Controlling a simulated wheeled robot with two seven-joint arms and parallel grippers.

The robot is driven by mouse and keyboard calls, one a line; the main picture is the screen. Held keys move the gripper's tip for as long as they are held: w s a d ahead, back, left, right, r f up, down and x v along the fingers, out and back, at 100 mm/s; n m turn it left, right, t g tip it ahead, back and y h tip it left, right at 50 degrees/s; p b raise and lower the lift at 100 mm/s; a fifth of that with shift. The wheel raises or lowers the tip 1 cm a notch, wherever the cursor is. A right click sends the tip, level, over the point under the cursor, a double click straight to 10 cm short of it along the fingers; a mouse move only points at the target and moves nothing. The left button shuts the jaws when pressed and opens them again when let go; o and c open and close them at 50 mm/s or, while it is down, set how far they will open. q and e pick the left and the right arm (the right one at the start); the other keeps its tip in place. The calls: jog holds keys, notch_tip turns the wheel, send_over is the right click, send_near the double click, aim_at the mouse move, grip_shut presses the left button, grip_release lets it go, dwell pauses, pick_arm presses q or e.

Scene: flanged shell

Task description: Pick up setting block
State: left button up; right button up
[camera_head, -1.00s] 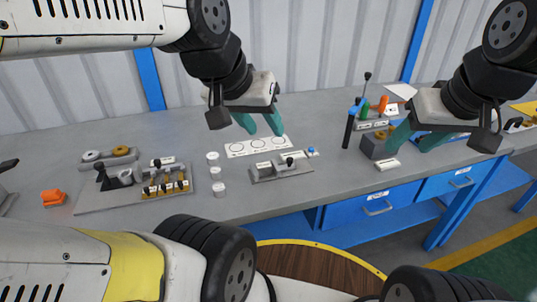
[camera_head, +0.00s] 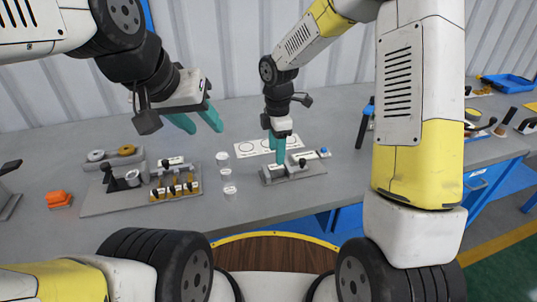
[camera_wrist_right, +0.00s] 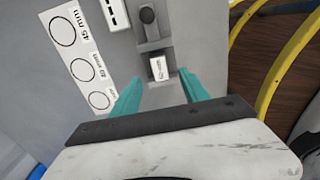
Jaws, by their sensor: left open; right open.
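A grey fixture (camera_head: 300,172) with a dark knob stands at the middle of the bench. At its left end, a small block with a white printed label (camera_wrist_right: 158,68) shows in the right wrist view; I cannot read whether it is the setting block. My right gripper (camera_head: 280,163) is open and points down over this end. In the right wrist view its teal fingers (camera_wrist_right: 160,92) lie either side of the labelled block's line, with nothing held. My left gripper (camera_head: 196,122) is open and empty, above the bench to the left.
A card with printed circles (camera_head: 252,149) lies behind the fixture. White cylinders (camera_head: 228,174) stand to its left, beside a plate with several brass parts (camera_head: 175,189). An orange part (camera_head: 58,199) lies far left. My right arm hides part of the right bench.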

aim_at(276, 166)
notch_tip(276, 166, down, 7)
jog(key=shift+f, duration=0.15)
jog(key=shift+c, duration=0.2)
grip_shut()
